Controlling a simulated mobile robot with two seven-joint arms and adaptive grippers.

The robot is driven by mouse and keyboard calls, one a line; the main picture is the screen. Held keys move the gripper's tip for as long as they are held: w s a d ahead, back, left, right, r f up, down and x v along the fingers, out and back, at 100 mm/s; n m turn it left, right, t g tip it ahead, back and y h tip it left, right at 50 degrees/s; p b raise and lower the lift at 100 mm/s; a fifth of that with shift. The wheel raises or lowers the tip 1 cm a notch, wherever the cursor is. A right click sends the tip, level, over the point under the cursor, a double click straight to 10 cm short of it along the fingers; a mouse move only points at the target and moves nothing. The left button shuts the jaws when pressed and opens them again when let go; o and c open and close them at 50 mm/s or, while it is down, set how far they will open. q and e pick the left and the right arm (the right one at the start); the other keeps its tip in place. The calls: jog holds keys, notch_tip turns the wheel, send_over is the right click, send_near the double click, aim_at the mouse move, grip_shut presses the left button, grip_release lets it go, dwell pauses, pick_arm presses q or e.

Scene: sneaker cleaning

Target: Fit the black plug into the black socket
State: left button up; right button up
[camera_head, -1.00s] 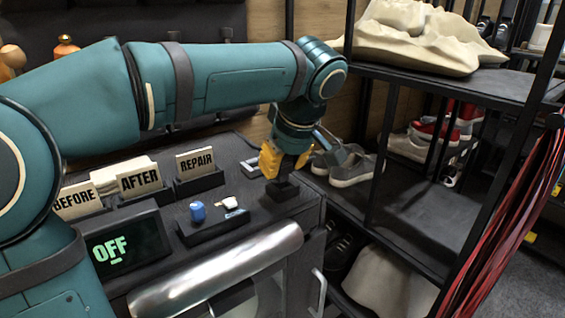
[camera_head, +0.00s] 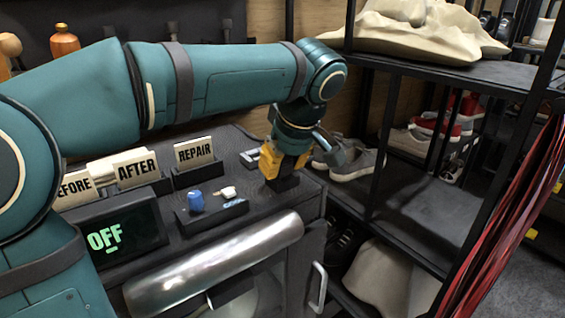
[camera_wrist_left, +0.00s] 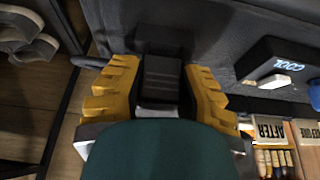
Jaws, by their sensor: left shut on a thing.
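My left gripper (camera_head: 284,165) has yellow fingers and points down at the right end of the dark counter top. In the left wrist view, the left gripper (camera_wrist_left: 160,95) is shut on the black plug (camera_wrist_left: 161,78), a ribbed black block between its fingers. The black socket (camera_head: 284,184) is a dark block on the counter just below the fingertips. In the left wrist view, the socket (camera_wrist_left: 163,40) shows just beyond the plug. The plug is lined up with the socket, but I cannot tell whether it is inside. My right gripper is out of view.
A small black box with a blue knob (camera_head: 196,200) and a white switch (camera_head: 228,192) stands left of the socket. Sign cards and an OFF display (camera_head: 125,234) are further left. A silver roller (camera_head: 215,262) lies in front. A shoe shelf (camera_head: 420,215) stands at right.

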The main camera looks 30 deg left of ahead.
pick_arm(q)
jog(key=shift+f, duration=0.15)
jog(key=o, duration=1)
jog(key=shift+o, duration=0.2)
jog(key=v, duration=1.2)
jog(key=shift+d, duration=0.1)
